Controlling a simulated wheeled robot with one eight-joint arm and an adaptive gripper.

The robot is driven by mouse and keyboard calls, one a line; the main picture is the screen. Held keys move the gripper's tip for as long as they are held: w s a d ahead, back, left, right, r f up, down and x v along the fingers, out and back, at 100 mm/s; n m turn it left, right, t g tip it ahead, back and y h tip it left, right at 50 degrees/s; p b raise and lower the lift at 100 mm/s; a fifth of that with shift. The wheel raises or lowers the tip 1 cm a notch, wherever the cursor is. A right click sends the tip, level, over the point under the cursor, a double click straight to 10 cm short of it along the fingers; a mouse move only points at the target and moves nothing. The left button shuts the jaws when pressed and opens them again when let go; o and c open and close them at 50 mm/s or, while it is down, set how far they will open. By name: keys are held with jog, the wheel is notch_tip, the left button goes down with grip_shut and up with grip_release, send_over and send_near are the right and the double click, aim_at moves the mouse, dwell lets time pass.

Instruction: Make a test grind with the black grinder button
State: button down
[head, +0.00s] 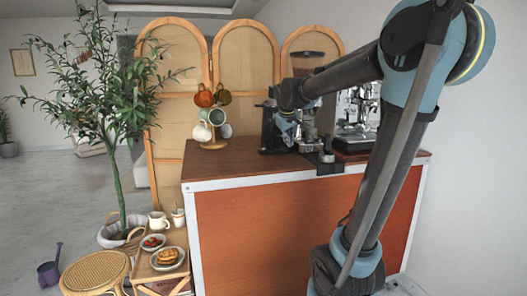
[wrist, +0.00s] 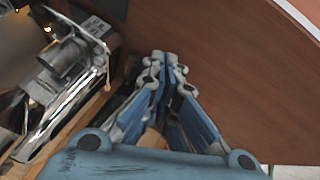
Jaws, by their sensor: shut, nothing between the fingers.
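The grinder (head: 308,62) stands on the cart's counter in the head view, with its clear hopper on top and its body partly hidden by my arm. I cannot make out its black button in either view. My gripper (wrist: 164,56) is shut and empty in the wrist view, its fingertips together above the brown counter. In the head view my gripper (head: 288,128) is small and blurred among dark equipment, in front of the grinder. A chrome and grey machine part (wrist: 70,65) lies left of the fingers in the wrist view, apart from them; I cannot tell which machine it belongs to.
The espresso machine (head: 357,112) stands right of the grinder, partly behind my arm. A mug tree (head: 213,143) with several mugs stands on the counter's left. The wooden counter (wrist: 235,75) is bare right of my fingers. A low table (head: 146,270) with food stands left of the cart.

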aim_at(263, 148)
jog(key=w+a+r+n+t, duration=0.1)
jog(key=w+a+r, duration=0.1)
jog(key=w+a, duration=0.3)
jog(key=w+a+r+n+t, duration=0.1)
jog(key=w+a+r, duration=0.2)
jog(key=w+a, duration=0.3)
jog(key=w, duration=0.3)
jog(key=shift+w+a+r+n+y, duration=0.2)
jog(key=shift+a+r+n+y, duration=0.1)
jog(key=shift+r+n+y, duration=0.1)
jog(key=shift+f, duration=0.15)
jog(key=shift+f, duration=4.35)
jog(key=shift+f, duration=0.65)
jog(key=shift+r, duration=0.75)
jog(key=shift+f, duration=0.3)
jog(key=shift+f, duration=0.15)
